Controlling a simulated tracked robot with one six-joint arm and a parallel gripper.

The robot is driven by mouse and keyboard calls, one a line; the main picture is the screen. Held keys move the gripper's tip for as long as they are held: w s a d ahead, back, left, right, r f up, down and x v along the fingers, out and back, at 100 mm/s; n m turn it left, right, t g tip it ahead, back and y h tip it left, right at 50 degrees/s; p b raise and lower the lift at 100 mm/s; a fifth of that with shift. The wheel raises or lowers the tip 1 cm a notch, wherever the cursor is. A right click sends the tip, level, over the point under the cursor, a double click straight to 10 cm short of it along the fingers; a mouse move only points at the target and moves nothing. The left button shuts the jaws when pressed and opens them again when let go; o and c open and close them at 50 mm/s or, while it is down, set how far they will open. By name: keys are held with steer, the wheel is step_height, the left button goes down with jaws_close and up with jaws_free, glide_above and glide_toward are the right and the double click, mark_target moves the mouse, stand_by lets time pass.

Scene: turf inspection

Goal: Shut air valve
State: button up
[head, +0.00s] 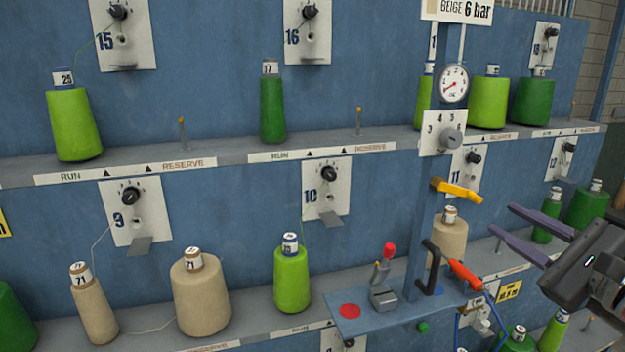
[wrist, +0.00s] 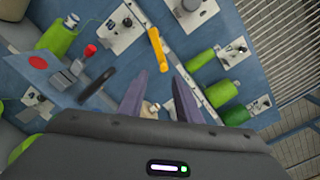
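A blue post carries a yellow lever (head: 456,190), which sticks out to the right and slightly down; it also shows in the wrist view (wrist: 157,49). A dial plate (head: 443,134) and a round pressure gauge (head: 453,84) sit above it; the gauge needle is hard to read. Lower on the post are a black hooked handle (head: 431,266) and a red-ended handle (head: 465,274). Which one is the air valve is not labelled. My gripper (head: 503,219) is open and empty, right of and below the yellow lever, apart from it. Its purple fingers show in the wrist view (wrist: 159,70).
A small blue shelf holds a red-knobbed toggle (head: 384,287) and a red disc (head: 349,311). Shelves with green and beige yarn cones (head: 200,295) line the blue wall behind. A beige cone (head: 447,235) stands behind the post.

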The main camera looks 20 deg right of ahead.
mark_target(469, 195)
steer(key=shift+s+d+r, duration=0.15)
steer(key=shift+s+d, duration=0.05)
steer(key=shift+d, duration=0.1)
steer(key=shift+w, duration=0.1)
steer(key=shift+w+a, duration=0.2)
steer(key=shift+w, duration=6.6)
steer(key=shift+c, duration=0.7)
jaws_close()
